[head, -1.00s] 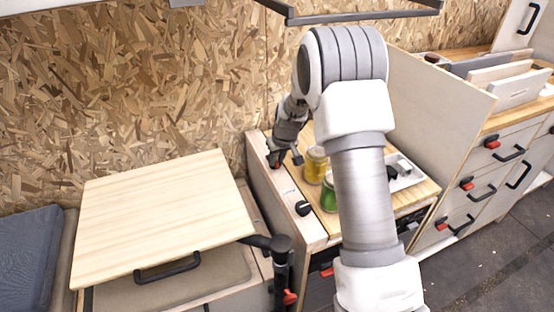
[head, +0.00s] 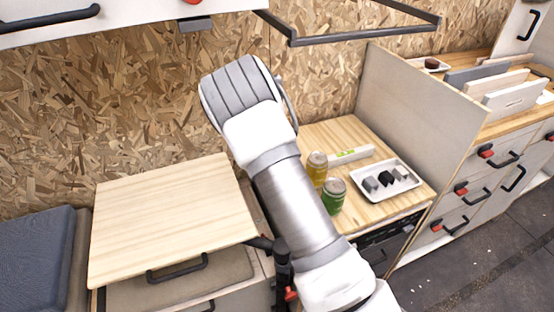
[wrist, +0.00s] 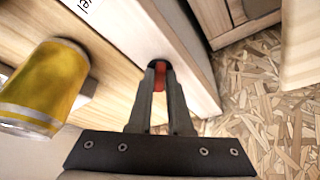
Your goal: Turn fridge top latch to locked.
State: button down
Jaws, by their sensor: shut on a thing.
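The fridge top latch (wrist: 161,72) shows in the wrist view as a small red piece at a dark recess in a pale strip. My gripper (wrist: 160,75) has one finger on each side of it and is shut on it. The latch's exact angle cannot be told, because the fingers cover much of it. In the head view my own arm hides the gripper, the latch and most of the strip.
A white tray (head: 408,186) holds small blocks. A chipboard wall (head: 130,100) rises behind.

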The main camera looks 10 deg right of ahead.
jog(key=m, duration=0.1)
jog(key=m+h, duration=0.1)
jog(key=m, duration=0.1)
jog(key=m+g+p, duration=0.1)
jog(key=shift+w+a+m+h, duration=0.25)
jog(key=shift+a+m+h, duration=0.05)
jog(key=shift+w+a+m+g+h+b, duration=0.15)
jog(key=shift+m+g, duration=0.4)
jog(key=shift+m, duration=0.75)
jog(key=shift+w+m+g+h+b, duration=0.2)
jog(key=shift+m+g, duration=0.35)
jog(key=shift+m, duration=0.75)
jog(key=c, duration=0.8)
grip_release()
jog(key=shift+c, duration=0.2)
jog(key=p+v, duration=0.2)
jog(key=v, duration=1.5)
jog(key=shift+r, duration=0.2)
